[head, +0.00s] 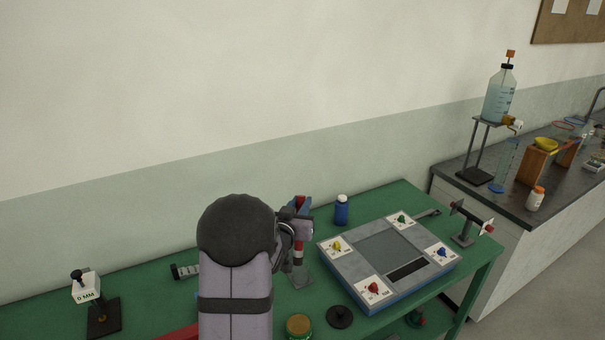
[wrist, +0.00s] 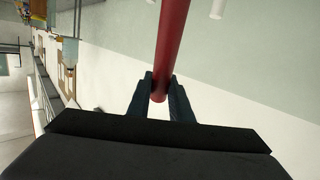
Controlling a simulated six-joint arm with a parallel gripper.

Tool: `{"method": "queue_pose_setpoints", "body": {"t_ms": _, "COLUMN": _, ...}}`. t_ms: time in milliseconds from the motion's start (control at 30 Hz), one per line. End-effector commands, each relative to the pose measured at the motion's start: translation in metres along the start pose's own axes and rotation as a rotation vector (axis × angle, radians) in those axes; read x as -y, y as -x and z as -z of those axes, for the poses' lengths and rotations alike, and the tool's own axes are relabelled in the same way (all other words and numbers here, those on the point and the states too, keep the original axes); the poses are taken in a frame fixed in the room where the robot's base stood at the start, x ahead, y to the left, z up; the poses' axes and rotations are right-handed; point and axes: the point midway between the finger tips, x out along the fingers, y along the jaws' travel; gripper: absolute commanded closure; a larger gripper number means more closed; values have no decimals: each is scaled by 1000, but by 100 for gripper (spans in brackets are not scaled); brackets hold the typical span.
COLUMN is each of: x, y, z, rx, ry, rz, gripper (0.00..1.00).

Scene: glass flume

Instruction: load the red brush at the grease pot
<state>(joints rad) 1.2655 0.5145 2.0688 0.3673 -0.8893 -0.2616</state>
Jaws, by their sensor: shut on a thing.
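My gripper (wrist: 161,90) is shut on the red brush (wrist: 174,35) in the wrist view, one dark finger on each side of its round red handle. The brush's bristle end is not clear there. In the head view my gripper (head: 303,212) is above the green bench, partly hidden behind my arm, with a bit of red between its fingers. A round pot with a brass-coloured rim (head: 299,327), likely the grease pot, stands at the bench's front, below and apart from my gripper. A red and white upright piece (head: 298,256) shows under the gripper; I cannot tell whether it is part of the brush.
A grey tray (head: 377,250) with coloured knobs at its corners lies right of my gripper. A blue bottle (head: 341,210) stands behind it. A black disc (head: 339,317) lies beside the pot. A stand marked "0 MM" (head: 88,290) is at far left.

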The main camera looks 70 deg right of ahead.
Motion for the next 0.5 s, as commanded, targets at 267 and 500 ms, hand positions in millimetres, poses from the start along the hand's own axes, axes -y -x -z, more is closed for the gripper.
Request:
{"method": "queue_pose_setpoints", "body": {"t_ms": 267, "x": -14, "y": 63, "z": -75, "rx": 62, "ry": 31, "rz": 17, "gripper": 100}}
{"method": "queue_pose_setpoints", "body": {"t_ms": 500, "x": -17, "y": 76, "z": -76, "rx": 112, "ry": 55, "rz": 19, "gripper": 100}}
